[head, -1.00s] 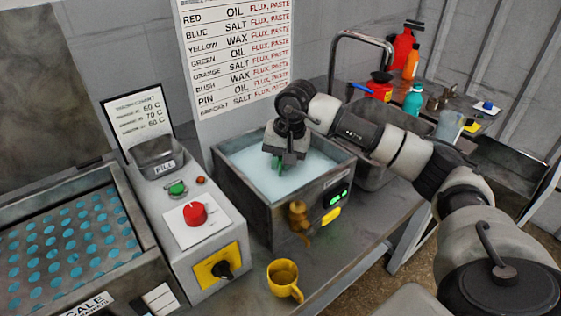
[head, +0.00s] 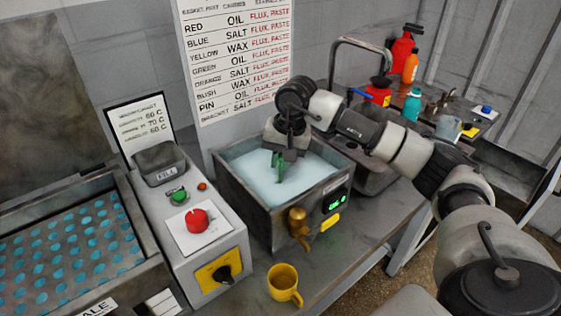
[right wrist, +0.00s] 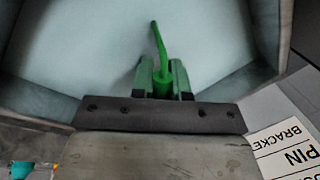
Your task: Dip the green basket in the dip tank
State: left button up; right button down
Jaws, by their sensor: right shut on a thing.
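The dip tank (head: 240,202) is an open grey metal box filled with pale blue liquid, in the middle of the head view. My right gripper (head: 284,160) points down over the liquid inside the tank walls. It is shut on a green upright part of the green basket (head: 279,174). In the right wrist view the basket's green part (right wrist: 161,78) sits between the fingertips, with a thin green bar reaching away over the liquid. The rest of the basket is not visible; I cannot tell how deep it is. My left gripper is out of view.
A yellow mug (head: 284,284) stands in front of the tank. A control box (head: 212,250) with a red knob stands left of it, beside a tray with blue holes (head: 70,245). Bottles and a sink tap (head: 352,42) are behind right. A wall chart (head: 238,60) hangs behind.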

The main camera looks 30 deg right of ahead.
notch_tip(320, 180, up, 14)
jog(key=p, duration=0.8)
jog(key=shift+f, duration=0.25)
dwell(1.6)
